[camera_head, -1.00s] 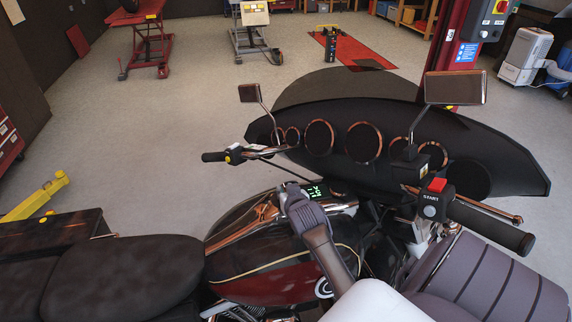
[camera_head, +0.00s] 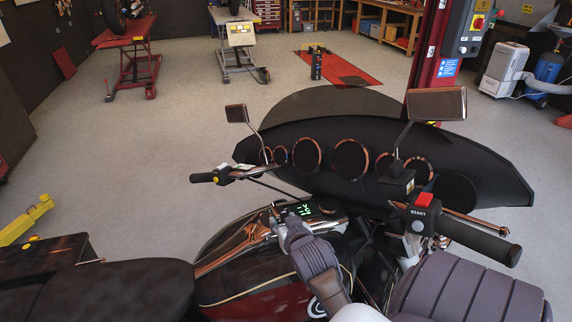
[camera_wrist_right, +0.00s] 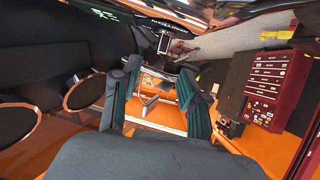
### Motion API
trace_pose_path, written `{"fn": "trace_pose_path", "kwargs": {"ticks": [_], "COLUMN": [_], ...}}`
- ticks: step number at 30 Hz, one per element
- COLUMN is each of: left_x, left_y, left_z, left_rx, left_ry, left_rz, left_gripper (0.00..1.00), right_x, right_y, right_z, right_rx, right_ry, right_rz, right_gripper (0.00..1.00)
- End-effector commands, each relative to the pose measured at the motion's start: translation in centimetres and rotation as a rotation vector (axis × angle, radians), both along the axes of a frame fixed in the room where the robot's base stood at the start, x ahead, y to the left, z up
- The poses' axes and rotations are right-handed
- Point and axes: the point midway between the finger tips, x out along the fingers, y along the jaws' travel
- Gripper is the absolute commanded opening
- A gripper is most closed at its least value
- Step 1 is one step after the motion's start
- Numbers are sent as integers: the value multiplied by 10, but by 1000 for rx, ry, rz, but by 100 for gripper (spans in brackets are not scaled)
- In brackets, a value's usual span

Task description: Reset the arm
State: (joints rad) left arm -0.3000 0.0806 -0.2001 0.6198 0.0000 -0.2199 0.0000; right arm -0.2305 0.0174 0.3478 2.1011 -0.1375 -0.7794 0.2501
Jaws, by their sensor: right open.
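My right gripper (camera_head: 285,228) is dark grey and sits over the motorcycle's tank area, close to the small green-lit display (camera_head: 298,210). My pale arm comes up to it from the bottom edge. In the right wrist view the two fingers (camera_wrist_right: 158,100) stand apart with nothing between them. The motorcycle has a wide black fairing (camera_head: 330,150) with round copper-rimmed gauges, and a dark seat (camera_head: 110,290). The right handlebar grip (camera_head: 480,240) carries a red switch. I cannot tell whether the gripper touches the motorcycle. My left gripper is not in view.
A red lift (camera_head: 128,62) and a grey lift (camera_head: 240,50) stand at the back. A red floor plate (camera_head: 350,68) lies right of them. A red post (camera_head: 428,60) with a control box rises behind the fairing. A red tool cabinet (camera_wrist_right: 275,80) shows in the wrist view.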

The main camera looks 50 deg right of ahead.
Motion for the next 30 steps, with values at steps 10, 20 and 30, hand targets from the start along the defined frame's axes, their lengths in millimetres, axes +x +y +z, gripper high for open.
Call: {"fn": "trace_pose_path", "kwargs": {"ticks": [10, 20, 30], "left_x": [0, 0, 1], "left_y": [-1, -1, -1], "left_z": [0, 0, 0], "left_rx": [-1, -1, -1], "left_ry": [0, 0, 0], "left_rz": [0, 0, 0], "left_gripper": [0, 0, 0], "right_x": [-17, -17, -38], "right_y": [9, 9, 54], "right_z": [9, 9, -14], "right_rx": [-1, 0, 22], "right_ry": [0, 1, 164], "right_rz": [0, 0, 109], "right_gripper": [44, 44, 44]}}
